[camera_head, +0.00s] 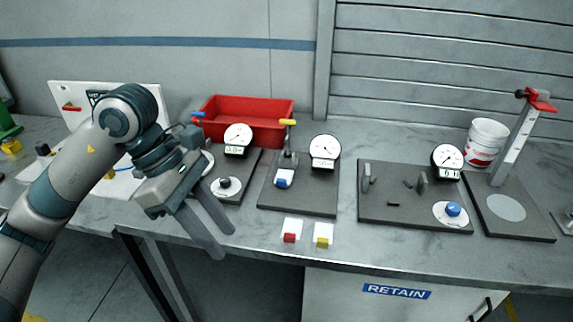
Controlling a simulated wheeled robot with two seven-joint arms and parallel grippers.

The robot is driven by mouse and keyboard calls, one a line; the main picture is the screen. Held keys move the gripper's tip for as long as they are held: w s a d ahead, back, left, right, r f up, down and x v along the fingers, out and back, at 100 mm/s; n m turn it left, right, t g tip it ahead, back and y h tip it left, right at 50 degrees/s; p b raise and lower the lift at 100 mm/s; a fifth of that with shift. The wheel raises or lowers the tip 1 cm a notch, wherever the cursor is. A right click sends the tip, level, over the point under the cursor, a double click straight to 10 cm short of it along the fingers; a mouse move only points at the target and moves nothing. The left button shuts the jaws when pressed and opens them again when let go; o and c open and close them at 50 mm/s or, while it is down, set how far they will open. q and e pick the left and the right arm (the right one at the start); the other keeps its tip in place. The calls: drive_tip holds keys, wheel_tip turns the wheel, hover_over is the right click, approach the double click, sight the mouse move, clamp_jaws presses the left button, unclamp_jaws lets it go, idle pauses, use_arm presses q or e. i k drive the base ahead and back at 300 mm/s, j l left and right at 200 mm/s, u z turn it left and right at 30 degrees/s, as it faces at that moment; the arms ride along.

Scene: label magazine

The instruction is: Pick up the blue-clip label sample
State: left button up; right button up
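The blue-clip label sample (283,179) is a small white piece with a blue clip. It is at the foot of the upright stand with a yellow top, on the second dark plate (300,205). My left gripper (224,243) reaches in from the left and points down to the right, in front of the plates near the table's front edge. Its two fingers are apart with nothing between them. It is left of and nearer than the blue-clip sample, not touching it. My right gripper is not in view.
Dial gauges (324,148) stand behind the plates. A red bin (262,122) is at the back. A white bucket (487,142) and a tall stand (518,140) are right.

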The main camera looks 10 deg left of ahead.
sight(284, 177)
drive_tip(key=i, duration=1.15)
